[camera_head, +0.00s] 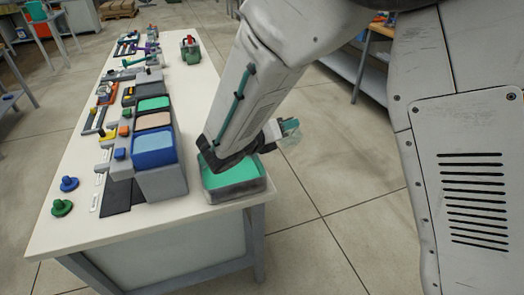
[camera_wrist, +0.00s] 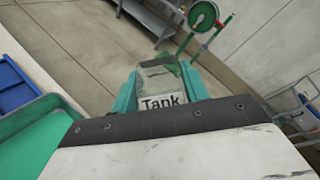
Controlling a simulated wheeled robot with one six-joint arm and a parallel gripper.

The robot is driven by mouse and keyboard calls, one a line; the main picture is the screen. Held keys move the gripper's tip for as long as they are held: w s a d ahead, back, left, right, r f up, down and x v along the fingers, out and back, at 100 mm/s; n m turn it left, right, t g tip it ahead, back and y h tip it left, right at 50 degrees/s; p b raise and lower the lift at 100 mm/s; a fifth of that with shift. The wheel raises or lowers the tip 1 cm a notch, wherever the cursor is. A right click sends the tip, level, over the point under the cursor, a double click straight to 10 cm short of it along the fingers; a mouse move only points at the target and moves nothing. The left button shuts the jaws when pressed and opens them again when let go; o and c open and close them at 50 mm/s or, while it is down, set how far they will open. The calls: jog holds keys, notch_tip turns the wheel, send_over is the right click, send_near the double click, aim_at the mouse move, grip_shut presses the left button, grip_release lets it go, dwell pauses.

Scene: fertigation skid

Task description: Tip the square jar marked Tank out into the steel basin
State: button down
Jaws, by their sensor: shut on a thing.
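My gripper (camera_head: 290,128) is shut on the clear square jar, whose label reads "Tank" (camera_wrist: 160,102) in the wrist view. The jar sits between the two teal fingers (camera_wrist: 170,92). In the head view the jar (camera_head: 292,138) is small and see-through, so its fill and exact tilt are hard to tell. The steel basin (camera_head: 238,198) stands at the table's near right corner, with a teal-green surface inside. My gripper and jar appear to the right of the basin and higher in the picture. My arm hides the basin's back part.
A blue-topped bin (camera_head: 154,150) stands just left of the basin, with peach and green ones behind it. Blue (camera_head: 69,184) and green (camera_head: 62,207) knobs lie on the white table (camera_head: 85,235). A red and green item (camera_head: 190,48) stands at the far end. Open floor lies right.

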jog(key=s+a+m+g+h, duration=0.1)
jog(key=s+a+m+g, duration=0.1)
jog(key=s+a, duration=0.5)
jog(key=s+d+m, duration=0.1)
jog(key=m, duration=0.1)
jog(key=s+d+r+m+t+y, duration=0.1)
jog(key=s+d+r+m+y, duration=0.1)
jog(key=d+m, duration=0.1)
jog(key=shift+s+r+m+t, duration=0.2)
jog(key=shift+s+m+t, duration=0.1)
jog(key=shift+s+t, duration=0.1)
